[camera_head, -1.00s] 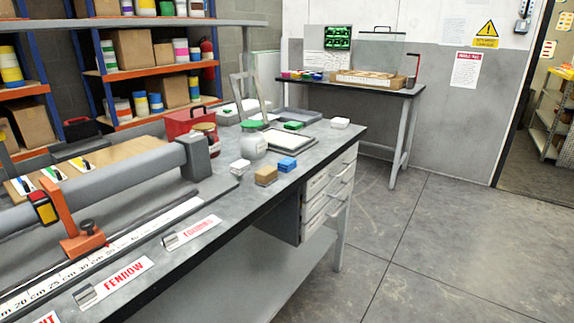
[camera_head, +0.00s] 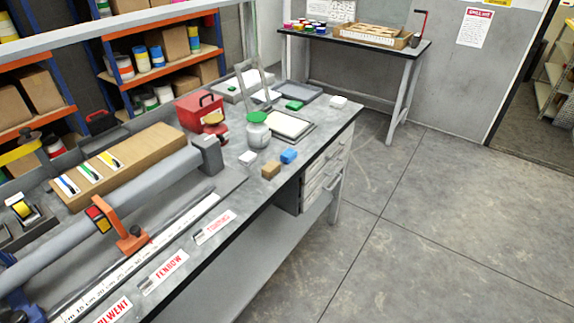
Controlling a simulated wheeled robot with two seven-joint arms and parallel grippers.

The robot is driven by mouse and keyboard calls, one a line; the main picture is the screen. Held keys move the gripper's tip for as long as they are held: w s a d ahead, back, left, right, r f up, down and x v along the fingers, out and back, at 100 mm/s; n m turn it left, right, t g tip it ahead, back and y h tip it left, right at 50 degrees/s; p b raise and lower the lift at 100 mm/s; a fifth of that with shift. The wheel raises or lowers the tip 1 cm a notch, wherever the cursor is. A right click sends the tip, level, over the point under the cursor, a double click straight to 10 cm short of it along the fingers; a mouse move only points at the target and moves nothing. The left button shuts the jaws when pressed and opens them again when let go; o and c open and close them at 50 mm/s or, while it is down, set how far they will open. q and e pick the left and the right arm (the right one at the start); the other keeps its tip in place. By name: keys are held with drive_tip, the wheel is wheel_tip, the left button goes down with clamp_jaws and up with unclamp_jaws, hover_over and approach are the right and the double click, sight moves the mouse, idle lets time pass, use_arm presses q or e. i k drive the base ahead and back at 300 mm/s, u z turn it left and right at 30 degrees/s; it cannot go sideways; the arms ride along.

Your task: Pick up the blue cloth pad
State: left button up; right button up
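The blue cloth pad (camera_head: 289,156) lies on the grey workbench (camera_head: 231,182), close to its front edge. A tan block (camera_head: 271,170) sits just left of and nearer than it, and a white block (camera_head: 248,157) lies further left. The pad is in full view with nothing on it. Neither of my grippers shows in the head view.
A jar with a green lid (camera_head: 258,130) and a framed tray (camera_head: 288,126) stand behind the pad. A red toolbox (camera_head: 200,110) and a long grey beam (camera_head: 130,197) occupy the bench to the left. The floor (camera_head: 420,230) on the right is clear.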

sight(289, 155)
drive_tip(key=z, duration=1.3)
drive_tip(key=i, duration=2.65)
drive_tip(key=u, duration=4.25)
